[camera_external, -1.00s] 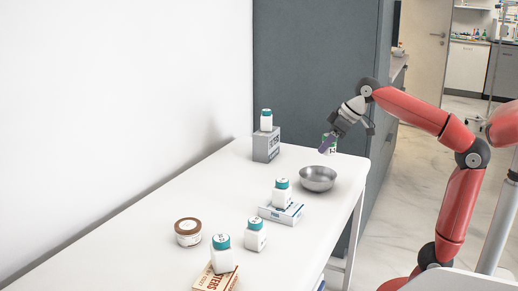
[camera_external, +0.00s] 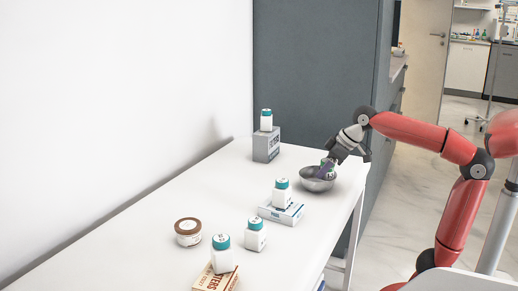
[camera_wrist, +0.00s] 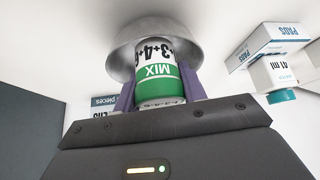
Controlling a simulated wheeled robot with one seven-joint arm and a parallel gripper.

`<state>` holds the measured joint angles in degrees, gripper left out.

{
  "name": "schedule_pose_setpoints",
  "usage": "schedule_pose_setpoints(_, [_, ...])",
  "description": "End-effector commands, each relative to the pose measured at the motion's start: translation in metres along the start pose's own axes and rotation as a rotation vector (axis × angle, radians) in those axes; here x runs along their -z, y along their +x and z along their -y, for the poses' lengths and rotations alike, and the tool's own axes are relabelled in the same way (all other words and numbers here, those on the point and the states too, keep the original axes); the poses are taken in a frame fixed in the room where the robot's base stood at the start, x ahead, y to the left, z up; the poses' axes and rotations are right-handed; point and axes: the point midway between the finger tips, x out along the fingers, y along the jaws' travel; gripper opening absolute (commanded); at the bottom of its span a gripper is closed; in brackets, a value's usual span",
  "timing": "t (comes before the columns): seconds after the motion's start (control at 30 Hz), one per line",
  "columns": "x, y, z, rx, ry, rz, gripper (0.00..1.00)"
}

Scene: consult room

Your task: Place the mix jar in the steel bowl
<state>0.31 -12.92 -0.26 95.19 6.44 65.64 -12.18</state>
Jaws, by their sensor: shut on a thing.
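The mix jar (camera_wrist: 155,72), white and green with the word MIX on its label, is between the two purple fingers of my gripper (camera_external: 328,168) in the wrist view. My gripper is shut on it. The steel bowl (camera_external: 312,184) stands on the white table near its right edge. It also shows in the wrist view (camera_wrist: 122,45), behind the jar. My gripper is low at the bowl, with the jar at or inside its opening. Whether the jar touches the bowl's bottom is hidden.
Another bottle (camera_external: 266,120) stands on a grey box (camera_external: 266,145) behind. The table's middle is clear.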

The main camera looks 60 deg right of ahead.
Motion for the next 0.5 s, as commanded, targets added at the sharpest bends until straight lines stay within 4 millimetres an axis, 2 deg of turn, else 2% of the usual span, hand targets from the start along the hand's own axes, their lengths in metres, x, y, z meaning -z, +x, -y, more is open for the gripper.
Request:
schedule_pose_setpoints(0.37, [-0.0052,0.008,0.0,0.0,0.0,-0.001,0.19])
schedule_pose_setpoints(0.4, [-0.0051,0.0079,0.0,0.0,0.0,0.0,0.42])
schedule_pose_setpoints(0.5, [-0.0051,0.0079,0.0,0.0,0.0,0.0,0.56])
